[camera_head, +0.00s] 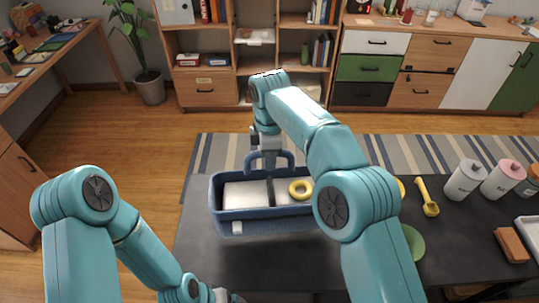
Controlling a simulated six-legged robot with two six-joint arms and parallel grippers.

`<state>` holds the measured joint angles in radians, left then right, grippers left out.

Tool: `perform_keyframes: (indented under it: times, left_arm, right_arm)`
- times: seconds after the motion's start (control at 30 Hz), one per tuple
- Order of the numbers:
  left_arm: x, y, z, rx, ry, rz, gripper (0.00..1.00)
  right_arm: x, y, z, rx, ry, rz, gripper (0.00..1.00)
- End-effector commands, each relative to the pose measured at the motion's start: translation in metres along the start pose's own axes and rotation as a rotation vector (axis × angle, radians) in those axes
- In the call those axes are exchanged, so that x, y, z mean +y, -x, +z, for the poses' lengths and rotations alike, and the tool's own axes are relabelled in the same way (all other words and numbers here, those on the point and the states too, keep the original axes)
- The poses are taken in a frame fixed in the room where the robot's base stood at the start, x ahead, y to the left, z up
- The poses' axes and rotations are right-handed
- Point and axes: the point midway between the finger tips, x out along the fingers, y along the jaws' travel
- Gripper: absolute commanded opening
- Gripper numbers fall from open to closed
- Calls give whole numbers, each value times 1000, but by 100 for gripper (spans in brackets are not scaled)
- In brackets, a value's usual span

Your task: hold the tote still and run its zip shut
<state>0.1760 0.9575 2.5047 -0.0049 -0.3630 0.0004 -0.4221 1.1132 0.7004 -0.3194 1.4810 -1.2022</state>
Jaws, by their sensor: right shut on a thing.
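The blue tote (226,228) stands on the dark table, its top open. White blocks and a yellow ring (300,189) show inside, with a dark strip across the middle. A blue loop handle (291,159) rises at its far side. My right gripper (268,152) points down at this handle and appears shut on it; my own wrist hides part of the grip. My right forearm covers the tote's right end. My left gripper (222,296) is low at the bottom edge, mostly cut off, in front of the tote and apart from it. I cannot make out the zip or its pull.
On the right of the dark table (460,235) are a yellow scoop (428,198), a white canister (464,180), a pink-lidded canister (502,180), a brown block (511,245) and a green disc (413,242). The table left of the tote is clear.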

Motion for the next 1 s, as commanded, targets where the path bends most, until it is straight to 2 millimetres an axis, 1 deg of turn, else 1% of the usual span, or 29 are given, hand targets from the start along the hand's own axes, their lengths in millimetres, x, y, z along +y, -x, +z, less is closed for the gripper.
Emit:
perform_keyframes:
  times: [1.0]
  left_arm:
    - [-6,-16,0,0,0,0,90]
  right_arm:
    - [0,-28,0,1,-1,1,0]
